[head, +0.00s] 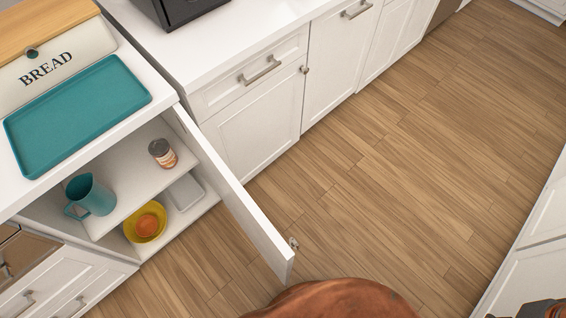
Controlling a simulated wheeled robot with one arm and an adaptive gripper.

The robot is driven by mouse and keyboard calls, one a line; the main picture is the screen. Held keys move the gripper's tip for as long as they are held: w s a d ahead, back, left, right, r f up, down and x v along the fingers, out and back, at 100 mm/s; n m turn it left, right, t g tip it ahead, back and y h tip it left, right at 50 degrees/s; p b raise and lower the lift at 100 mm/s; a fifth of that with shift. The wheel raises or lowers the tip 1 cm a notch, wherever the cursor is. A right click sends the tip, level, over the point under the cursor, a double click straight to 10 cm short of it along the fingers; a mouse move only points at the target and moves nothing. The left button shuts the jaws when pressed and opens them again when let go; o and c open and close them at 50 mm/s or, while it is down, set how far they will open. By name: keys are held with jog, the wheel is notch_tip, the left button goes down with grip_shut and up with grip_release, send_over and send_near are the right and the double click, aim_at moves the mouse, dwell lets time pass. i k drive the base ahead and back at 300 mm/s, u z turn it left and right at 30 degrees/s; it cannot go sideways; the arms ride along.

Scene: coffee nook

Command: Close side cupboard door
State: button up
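The side cupboard door (235,190) is white and stands wide open, swung out from the cupboard's right side over the floor. A small metal knob (293,243) shows near its free end. The open side cupboard (125,178) has a shelf with a teal jug (90,196) and a small labelled jar (162,153). Below are a yellow bowl (146,222) with an orange-brown thing in it and a pale tray (184,191). I see no gripper fingers in the head view, and nothing touches the door.
A brown, rounded wooden-looking surface (340,300) lies at the bottom edge, close to the door's free end. A dark shape with orange is cut off in the bottom right corner; I cannot tell what it is. The wood floor (400,190) right of the door is clear.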

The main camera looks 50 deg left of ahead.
aim_at(279, 256)
jog(key=i, duration=1.5)
jog(key=u, duration=4.25)
jog(key=i, duration=0.5)
jog(key=u, duration=1)
jog(key=k, duration=0.45)
jog(key=z, duration=0.3)
